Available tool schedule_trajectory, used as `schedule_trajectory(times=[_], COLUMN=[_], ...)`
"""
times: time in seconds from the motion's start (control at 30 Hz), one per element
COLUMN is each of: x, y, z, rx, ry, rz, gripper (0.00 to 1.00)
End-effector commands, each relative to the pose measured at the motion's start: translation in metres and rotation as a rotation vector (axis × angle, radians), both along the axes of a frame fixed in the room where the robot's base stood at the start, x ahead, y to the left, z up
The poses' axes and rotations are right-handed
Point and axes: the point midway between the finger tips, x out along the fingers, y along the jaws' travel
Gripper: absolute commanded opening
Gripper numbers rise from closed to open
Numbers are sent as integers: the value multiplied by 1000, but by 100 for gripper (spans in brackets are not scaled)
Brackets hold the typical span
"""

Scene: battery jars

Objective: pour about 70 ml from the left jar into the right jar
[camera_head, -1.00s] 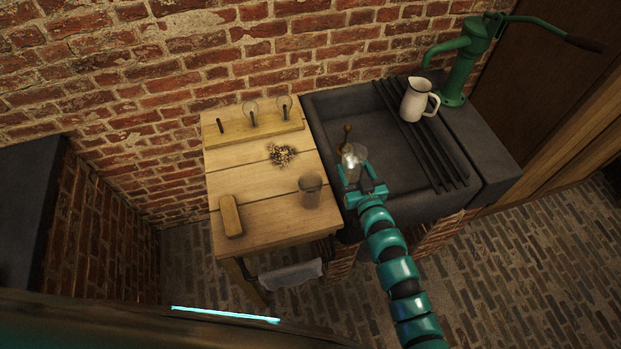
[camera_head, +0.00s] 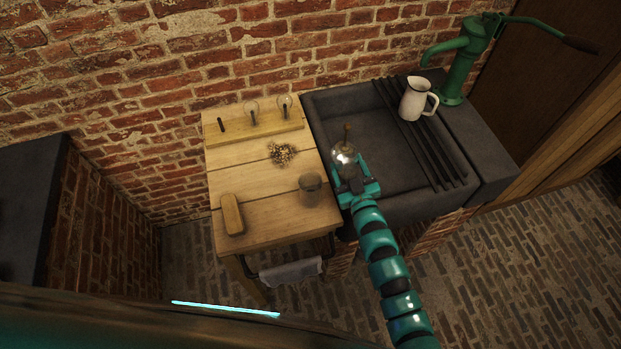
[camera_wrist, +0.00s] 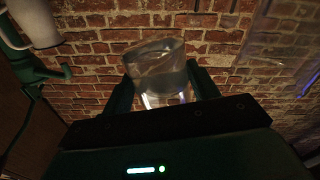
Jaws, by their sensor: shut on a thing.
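My gripper (camera_head: 352,183) is shut on a clear glass jar (camera_head: 342,158), held over the sink's left edge, just right of the wooden table. In the wrist view the held jar (camera_wrist: 158,68) sits between the fingers, looks tilted, and seems to hold clear liquid; the exact level is hard to read. Another glass jar (camera_head: 311,188) stands upright on the table, left of my gripper and apart from it. Its contents are too dark to tell. I cannot tell for sure which jar is the task's left one.
The wooden table (camera_head: 270,205) also bears a wooden block (camera_head: 232,214), a small tangled heap (camera_head: 281,154) and a board (camera_head: 255,127) with glass globes. The dark sink (camera_head: 400,165) holds a slatted rack with a white pitcher (camera_head: 414,102). A green pump (camera_head: 462,70) stands behind right.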

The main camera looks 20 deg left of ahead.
Motion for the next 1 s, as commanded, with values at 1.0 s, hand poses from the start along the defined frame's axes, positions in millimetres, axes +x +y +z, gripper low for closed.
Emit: schedule_trajectory(times=[1.0], x=[-16], y=[17], z=[17], rx=[-459], ry=[-451], rz=[0], gripper=[19])
